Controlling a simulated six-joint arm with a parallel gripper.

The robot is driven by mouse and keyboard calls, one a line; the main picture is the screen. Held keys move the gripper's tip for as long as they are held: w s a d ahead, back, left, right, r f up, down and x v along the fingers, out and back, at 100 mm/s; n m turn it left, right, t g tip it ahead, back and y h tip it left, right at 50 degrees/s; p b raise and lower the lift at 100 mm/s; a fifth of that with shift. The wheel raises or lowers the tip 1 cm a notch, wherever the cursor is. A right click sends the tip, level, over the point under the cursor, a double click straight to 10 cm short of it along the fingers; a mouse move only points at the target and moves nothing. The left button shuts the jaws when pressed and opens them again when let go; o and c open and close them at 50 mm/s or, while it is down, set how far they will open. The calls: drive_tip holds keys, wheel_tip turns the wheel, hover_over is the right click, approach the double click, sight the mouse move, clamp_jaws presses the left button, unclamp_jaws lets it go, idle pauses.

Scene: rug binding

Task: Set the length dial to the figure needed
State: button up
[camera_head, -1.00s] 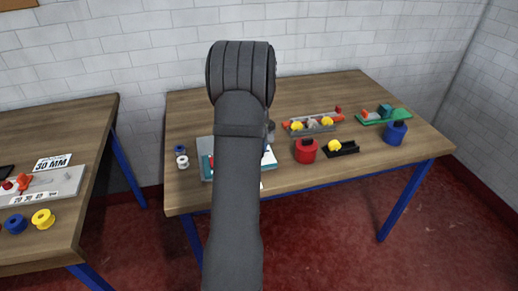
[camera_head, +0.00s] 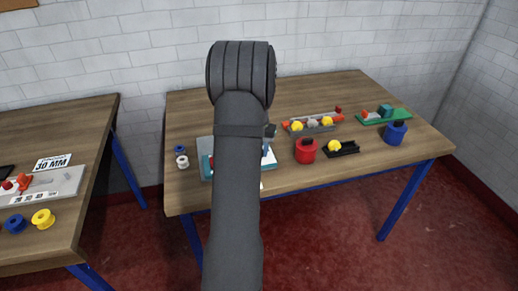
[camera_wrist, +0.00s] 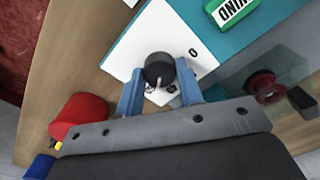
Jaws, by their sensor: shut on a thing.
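The length dial (camera_wrist: 159,68) is a round black knob with a white pointer line. It sits on a white plate (camera_wrist: 143,38) on a teal machine (camera_wrist: 262,22). In the wrist view the pointer aims toward the bottom of the picture. A black "0"-like figure shows on the plate; other marks are partly hidden by the knob and a finger. My gripper (camera_wrist: 160,79) has its blue fingers on both sides of the knob and is shut on it. In the head view my arm hides the dial and most of the machine (camera_head: 207,145).
A card reading "30 MM" (camera_head: 53,162) lies on the left table (camera_head: 88,130). A red container (camera_head: 305,152), a black holder with a yellow piece (camera_head: 344,150) and a blue container (camera_head: 395,134) stand right of the machine. Small spools (camera_head: 182,162) lie left of it.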

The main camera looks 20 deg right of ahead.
drive_tip(key=shift+m, duration=1.2)
drive_tip(key=o, duration=1)
wheel_tip(320, 180, up, 18)
drive_tip(key=shift+f, duration=0.2)
drive_tip(key=shift+f, duration=0.1)
wheel_tip(320, 180, down, 17)
drive_tip(key=shift+f, duration=0.2)
drive_tip(key=shift+r, duration=0.1)
